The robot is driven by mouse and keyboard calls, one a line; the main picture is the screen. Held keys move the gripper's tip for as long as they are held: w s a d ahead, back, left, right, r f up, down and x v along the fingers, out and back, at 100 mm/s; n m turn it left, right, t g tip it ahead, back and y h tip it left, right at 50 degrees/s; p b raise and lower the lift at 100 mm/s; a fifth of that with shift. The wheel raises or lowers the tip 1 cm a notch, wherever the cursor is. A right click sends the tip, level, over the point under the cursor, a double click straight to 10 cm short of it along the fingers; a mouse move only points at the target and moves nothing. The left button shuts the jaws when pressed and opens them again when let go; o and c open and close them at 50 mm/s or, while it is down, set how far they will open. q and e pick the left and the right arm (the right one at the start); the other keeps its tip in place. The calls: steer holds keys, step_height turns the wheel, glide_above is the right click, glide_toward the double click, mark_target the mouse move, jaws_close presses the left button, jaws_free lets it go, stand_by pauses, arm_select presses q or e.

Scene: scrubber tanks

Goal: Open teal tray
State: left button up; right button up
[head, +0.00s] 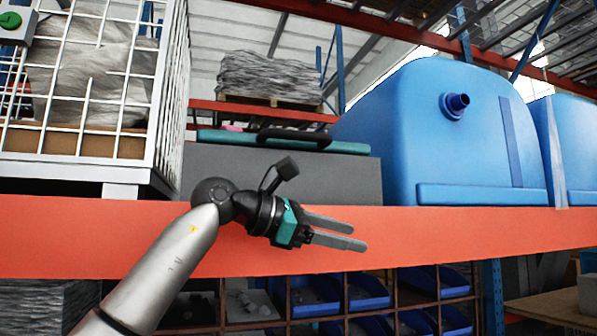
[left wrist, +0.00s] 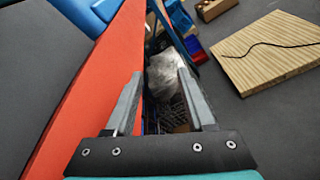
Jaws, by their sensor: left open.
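A teal tray or lid (head: 345,147) lies along the top of a grey box (head: 350,180) on the shelf in the head view. A black handle (head: 294,138) shows on it. Its far side and any opening are hidden. My left gripper (head: 361,237) is open and empty, in front of the orange shelf beam, below and apart from the teal piece, with its fingers pointing right. In the left wrist view its two fingers (left wrist: 160,77) stand apart with nothing between them. My right gripper is not in view.
The orange beam (head: 480,229) runs across the shelf front. A large blue tank (head: 420,130) stands right of the grey box, and a white wire cage (head: 170,100) left of it. Blue bins (head: 366,291) sit below. A wooden board (left wrist: 270,50) lies low at right.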

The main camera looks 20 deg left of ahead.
arm_select(q)
steer(key=s+a+r+m+t+y+p, duration=0.1)
steer(key=s+a+r+t+y, duration=0.15)
steer(key=r, duration=0.45)
steer(key=s+a+r+m+t+y+p, duration=0.1)
steer(key=s+a+r+t+y, duration=0.2)
steer(key=r, duration=0.4)
steer(key=t+y, duration=0.1)
steer(key=y, duration=0.3)
glide_toward(295, 132)
steer(key=shift+h, duration=0.35)
steer(key=p+x, duration=0.1)
steer(key=x, duration=0.2)
steer(key=p+x, duration=0.1)
steer(key=x, duration=0.3)
steer(key=p+x, duration=0.2)
steer(key=x, duration=0.2)
steer(key=shift+w+a+f, duration=0.15)
steer(key=shift+w+a, duration=0.05)
steer(key=shift+w, duration=0.1)
jaws_close()
